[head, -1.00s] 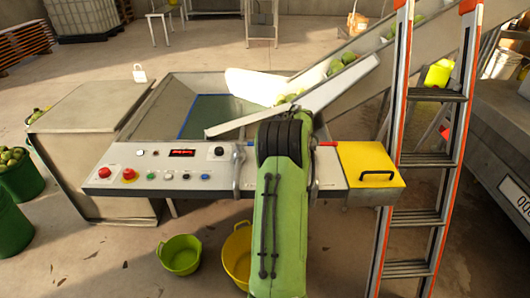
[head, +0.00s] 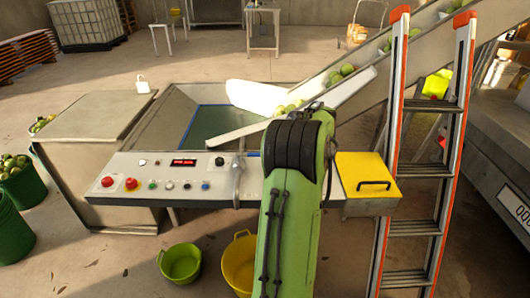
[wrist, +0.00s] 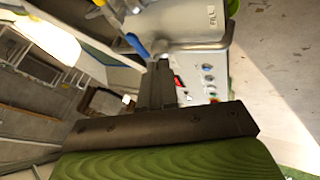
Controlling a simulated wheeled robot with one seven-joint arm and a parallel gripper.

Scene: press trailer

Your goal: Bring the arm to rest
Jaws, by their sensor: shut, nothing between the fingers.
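My green arm (head: 290,220) rises from the bottom of the head view, its dark joint in front of the control panel (head: 222,191). My gripper is hidden behind the arm there. In the wrist view my gripper (wrist: 157,72) shows as two dark fingers close together, shut and empty. The panel with its buttons (wrist: 208,85) lies beyond the fingers, to the right in that view. I cannot tell how far the fingertips are from the panel or its metal handle (wrist: 228,35).
An orange-edged ladder (head: 425,170) stands right of my arm. A yellow box (head: 366,180) sits at the panel's right end. A conveyor (head: 345,75) with green fruit slopes up behind. A green tub (head: 181,264) and a yellow tub (head: 238,266) stand on the floor below.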

